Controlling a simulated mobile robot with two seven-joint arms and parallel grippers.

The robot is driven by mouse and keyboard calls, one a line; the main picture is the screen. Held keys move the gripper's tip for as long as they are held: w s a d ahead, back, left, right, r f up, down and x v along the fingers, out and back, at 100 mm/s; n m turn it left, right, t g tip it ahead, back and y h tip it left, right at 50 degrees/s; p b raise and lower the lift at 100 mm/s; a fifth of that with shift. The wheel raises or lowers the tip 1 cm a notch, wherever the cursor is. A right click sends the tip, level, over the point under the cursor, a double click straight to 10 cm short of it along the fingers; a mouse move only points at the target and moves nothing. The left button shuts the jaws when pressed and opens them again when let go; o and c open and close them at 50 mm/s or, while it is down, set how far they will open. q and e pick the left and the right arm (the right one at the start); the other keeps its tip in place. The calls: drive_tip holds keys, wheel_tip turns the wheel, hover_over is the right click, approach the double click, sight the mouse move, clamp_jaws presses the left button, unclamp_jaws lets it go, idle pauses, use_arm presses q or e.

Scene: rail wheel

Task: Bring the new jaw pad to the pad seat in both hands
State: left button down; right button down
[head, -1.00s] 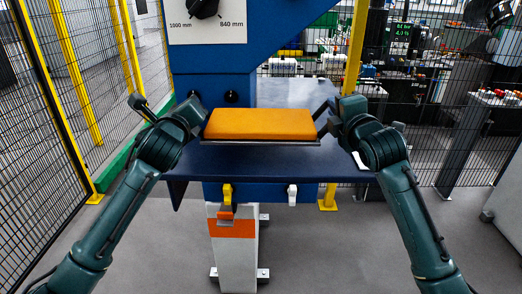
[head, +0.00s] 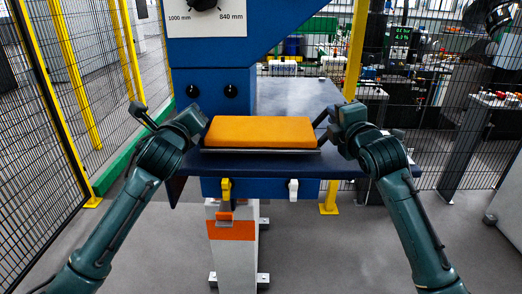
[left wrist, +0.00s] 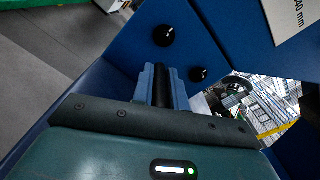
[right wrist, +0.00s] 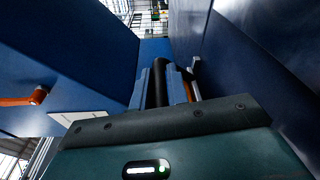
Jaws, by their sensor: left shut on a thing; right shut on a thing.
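The jaw pad, an orange block (head: 260,131) on a thin dark plate, lies level between my two hands in the head view. My left gripper (head: 196,118) is at its left end and my right gripper (head: 332,116) at its right end. Each is shut on a black handle of the pad. The left handle shows between the fingers in the left wrist view (left wrist: 160,86), the right one in the right wrist view (right wrist: 160,84). The pad appears in front of the blue machine, above its table; the gap cannot be told. I cannot pick out the pad seat.
The blue machine column (head: 212,92) with two black knobs stands behind the pad. Its blue table (head: 300,95) spreads right and below. Yellow and white latches hang under the front edge. Mesh fences (head: 95,90) with yellow posts stand left and behind. The floor in front is clear.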

use_arm(q)
drive_tip(key=shift+s+d+f+b, duration=0.1)
drive_tip(key=shift+d+f+b, duration=0.25)
drive_tip(key=shift+d+b, duration=0.25)
use_arm(e)
drive_tip(key=shift+s+a+f, duration=0.1)
drive_tip(key=shift+a+f, duration=0.25)
drive_tip(key=shift+f, duration=0.05)
use_arm(q)
drive_tip(key=c, duration=1.8)
unclamp_jaws()
drive_tip(key=shift+a+f, duration=0.15)
drive_tip(key=shift+f, duration=0.15)
use_arm(e)
drive_tip(key=c, duration=1.8)
unclamp_jaws()
drive_tip(key=shift+f, duration=0.35)
use_arm(q)
drive_tip(key=o, duration=0.3)
drive_tip(key=shift+s+a+r, duration=0.1)
use_arm(e)
drive_tip(key=o, duration=0.3)
drive_tip(key=shift+s+d+r, duration=0.1)
drive_tip(key=shift+r, duration=0.05)
use_arm(q)
drive_tip(key=shift+o, duration=0.6)
drive_tip(key=shift+a, duration=0.15)
use_arm(e)
drive_tip(key=shift+o, duration=0.7)
drive_tip(key=shift+d, duration=0.1)
